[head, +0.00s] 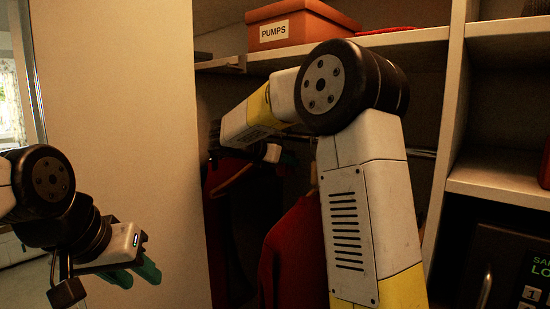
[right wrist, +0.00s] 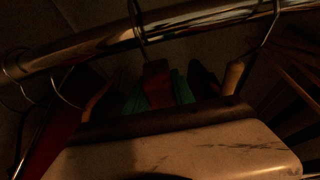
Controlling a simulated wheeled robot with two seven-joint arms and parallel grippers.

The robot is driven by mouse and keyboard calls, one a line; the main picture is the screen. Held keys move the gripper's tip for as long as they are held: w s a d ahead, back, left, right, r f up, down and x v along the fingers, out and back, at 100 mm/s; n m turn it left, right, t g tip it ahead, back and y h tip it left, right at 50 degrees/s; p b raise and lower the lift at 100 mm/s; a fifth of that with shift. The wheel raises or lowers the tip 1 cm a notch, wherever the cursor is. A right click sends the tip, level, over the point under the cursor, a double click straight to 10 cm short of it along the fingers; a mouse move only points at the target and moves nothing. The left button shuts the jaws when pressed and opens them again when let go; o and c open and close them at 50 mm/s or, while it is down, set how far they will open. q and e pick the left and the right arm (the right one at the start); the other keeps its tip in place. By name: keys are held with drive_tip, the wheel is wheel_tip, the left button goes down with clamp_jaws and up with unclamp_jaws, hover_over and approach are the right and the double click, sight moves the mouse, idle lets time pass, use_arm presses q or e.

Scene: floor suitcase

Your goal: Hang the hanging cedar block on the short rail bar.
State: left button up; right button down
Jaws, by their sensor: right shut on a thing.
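The cedar block (right wrist: 157,85) is a reddish-brown piece between the green fingers of my right gripper (right wrist: 160,92), which is shut on it. A thin metal hook (right wrist: 139,22) rises from the block to the rail bar (right wrist: 95,55) in the right wrist view. The hook crosses the shiny rail; whether it rests on the bar is too dark to tell. In the head view my right arm hides the block and most of the rail, and the right gripper (head: 286,158) shows only dimly. My left gripper (head: 138,274) is open and empty at lower left, away from the closet.
Clothes on hangers, including a red garment (head: 292,255), hang below the rail. More hanger hooks (right wrist: 66,88) sit on the rail on both sides. A PUMPS box (head: 300,25) stands on the shelf above. A safe (head: 510,265) is at lower right. A pale panel (head: 125,130) stands at left.

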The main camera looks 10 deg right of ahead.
drive_tip(key=shift+f, duration=0.4)
idle(0.6)
drive_tip(key=c, duration=1)
unclamp_jaws()
drive_tip(key=shift+o, duration=0.2)
